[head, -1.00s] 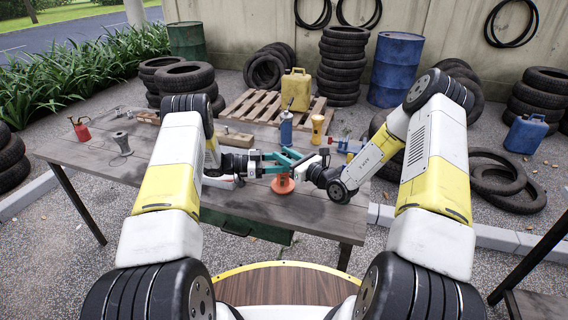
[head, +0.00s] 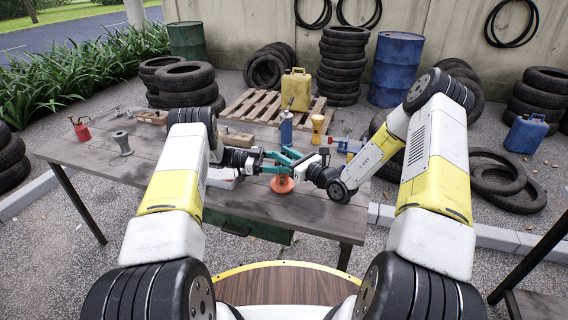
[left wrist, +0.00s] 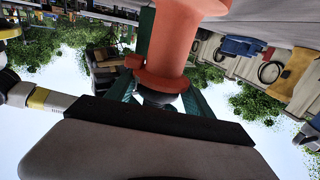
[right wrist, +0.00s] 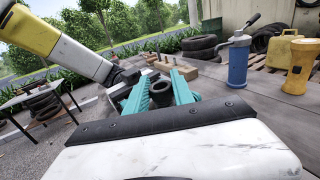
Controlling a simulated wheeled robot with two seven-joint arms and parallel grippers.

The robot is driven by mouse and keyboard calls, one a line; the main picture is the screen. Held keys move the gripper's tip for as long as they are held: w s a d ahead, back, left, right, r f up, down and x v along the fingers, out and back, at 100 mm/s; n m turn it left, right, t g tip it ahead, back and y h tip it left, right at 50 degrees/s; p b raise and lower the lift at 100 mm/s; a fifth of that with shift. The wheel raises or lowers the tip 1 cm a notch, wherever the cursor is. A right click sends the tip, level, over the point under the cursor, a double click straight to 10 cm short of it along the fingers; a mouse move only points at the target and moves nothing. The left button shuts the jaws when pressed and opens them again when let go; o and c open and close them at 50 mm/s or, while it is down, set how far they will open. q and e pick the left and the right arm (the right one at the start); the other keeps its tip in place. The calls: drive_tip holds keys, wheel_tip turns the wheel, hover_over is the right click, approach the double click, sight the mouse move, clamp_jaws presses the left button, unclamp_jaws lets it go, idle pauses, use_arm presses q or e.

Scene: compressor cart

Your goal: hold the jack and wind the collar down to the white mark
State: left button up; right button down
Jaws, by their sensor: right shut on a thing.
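The orange jack (head: 282,184) stands on the near part of the table, its upper part hidden by my grippers. The left wrist view is upside down and shows its orange column (left wrist: 182,40) with a flange; I cannot tell the collar apart. My left gripper (head: 268,161) comes in from the left, fingers parted around the jack's upper part; contact is unclear. The white mark is not visible.
On the table (head: 90,155) are a red oil can (head: 80,129), a grey spool-like part (head: 122,143), a blue bottle-like tool (head: 286,127) and a yellow lamp-like object (head: 317,128) behind the grippers. The table's front edge is close below the jack.

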use_arm(q)
drive_tip(key=shift+o, duration=0.6)
drive_tip(key=shift+d+r+t, duration=0.1)
drive_tip(key=shift+t, duration=0.2)
